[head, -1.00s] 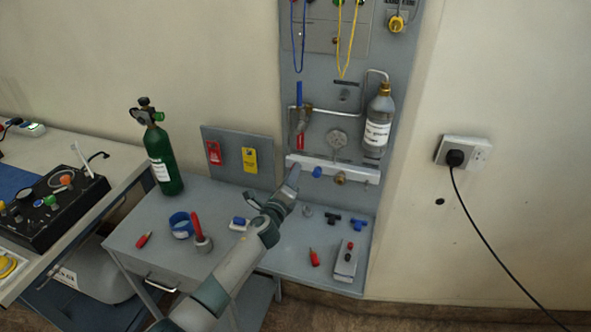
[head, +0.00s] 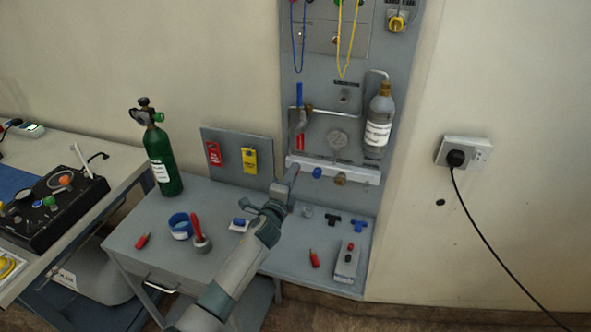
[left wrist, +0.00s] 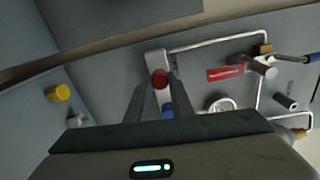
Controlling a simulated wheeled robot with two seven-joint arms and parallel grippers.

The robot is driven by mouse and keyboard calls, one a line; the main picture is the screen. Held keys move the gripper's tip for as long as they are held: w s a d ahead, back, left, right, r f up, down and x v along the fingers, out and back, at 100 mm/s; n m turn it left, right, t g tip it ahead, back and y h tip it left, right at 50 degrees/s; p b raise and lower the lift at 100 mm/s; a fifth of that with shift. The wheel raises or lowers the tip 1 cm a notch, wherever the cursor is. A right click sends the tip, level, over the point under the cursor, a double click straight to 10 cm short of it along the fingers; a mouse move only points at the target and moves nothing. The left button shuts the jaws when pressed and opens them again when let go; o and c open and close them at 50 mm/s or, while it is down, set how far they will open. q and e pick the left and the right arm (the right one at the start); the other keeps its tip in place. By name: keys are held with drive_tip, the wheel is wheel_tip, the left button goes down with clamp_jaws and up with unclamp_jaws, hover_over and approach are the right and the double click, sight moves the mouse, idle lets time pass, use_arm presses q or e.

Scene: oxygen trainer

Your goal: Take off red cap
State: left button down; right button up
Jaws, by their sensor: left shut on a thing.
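The red cap (left wrist: 160,79) shows in the left wrist view as a small round piece at the end of the white manifold bar (head: 345,174). My left gripper (left wrist: 157,84) has its two fingers on either side of it and is shut on it. In the head view, my left gripper (head: 291,180) reaches the left end of the bar, and its fingers hide the cap there. A blue cap (head: 317,173) and a brass fitting (head: 340,179) sit farther right along the bar. My right gripper is not in view.
A gauge (head: 338,138), a pipe loop and a labelled bottle (head: 378,125) are on the panel above the bar. A green cylinder (head: 162,160) stands left.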

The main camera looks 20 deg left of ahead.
use_arm(q)
drive_tip(key=n, duration=0.3)
drive_tip(key=n, duration=0.3)
drive_tip(key=shift+n, duration=0.4)
drive_tip(key=shift+f+n+p, duration=0.1)
drive_tip(key=shift+n+p, duration=0.35)
drive_tip(key=shift+n, duration=1.25)
drive_tip(key=shift+n, duration=0.6)
drive_tip(key=c, duration=1.6)
unclamp_jaws()
drive_tip(key=shift+o, duration=0.2)
drive_tip(key=shift+s, duration=0.1)
